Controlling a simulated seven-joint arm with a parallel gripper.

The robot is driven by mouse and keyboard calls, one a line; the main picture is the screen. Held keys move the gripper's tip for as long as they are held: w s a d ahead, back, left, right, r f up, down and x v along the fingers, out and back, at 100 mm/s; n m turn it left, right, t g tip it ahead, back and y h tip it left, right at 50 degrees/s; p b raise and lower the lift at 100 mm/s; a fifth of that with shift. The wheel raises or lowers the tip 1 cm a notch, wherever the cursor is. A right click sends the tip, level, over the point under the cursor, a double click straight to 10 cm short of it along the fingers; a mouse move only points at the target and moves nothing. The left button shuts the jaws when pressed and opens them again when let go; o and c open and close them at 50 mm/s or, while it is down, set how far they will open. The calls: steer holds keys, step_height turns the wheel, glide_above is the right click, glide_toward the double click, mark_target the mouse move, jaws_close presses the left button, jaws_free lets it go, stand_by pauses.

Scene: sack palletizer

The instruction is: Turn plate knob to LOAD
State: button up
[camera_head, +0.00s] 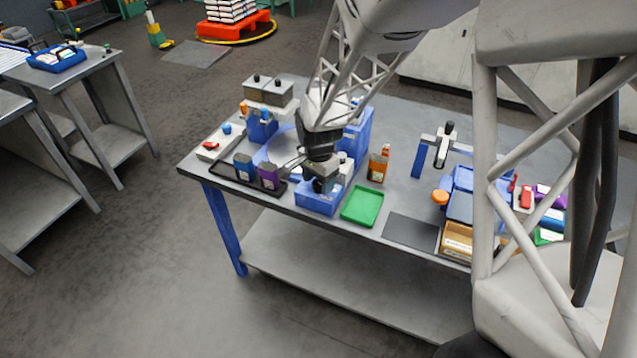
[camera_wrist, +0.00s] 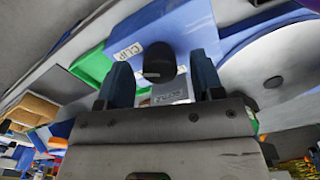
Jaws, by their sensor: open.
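A dark round knob (camera_wrist: 160,62) stands on the blue machine body (camera_wrist: 185,25) in the wrist view. It has a pale mark low on its face. A label reading "CLIP" (camera_wrist: 127,51) is beside it, and a second label (camera_wrist: 166,96) on a grey face is too small to read surely. My gripper (camera_wrist: 161,80) is open, one finger on each side of the knob, with visible gaps; I cannot tell whether the tips reach its depth. In the head view my gripper (camera_head: 322,178) is over the blue machine (camera_head: 318,203), and the knob is hidden. I see no LOAD mark.
A green tray (camera_head: 362,206) lies right of the machine. A black rack with blue and purple cartons (camera_head: 268,177) is close on the left. An orange bottle (camera_head: 378,166) stands behind the tray. A dark mat (camera_head: 410,231) and cardboard box (camera_head: 456,241) lie further right.

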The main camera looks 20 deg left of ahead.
steer(key=shift+f, duration=0.65)
steer(key=c, duration=0.9)
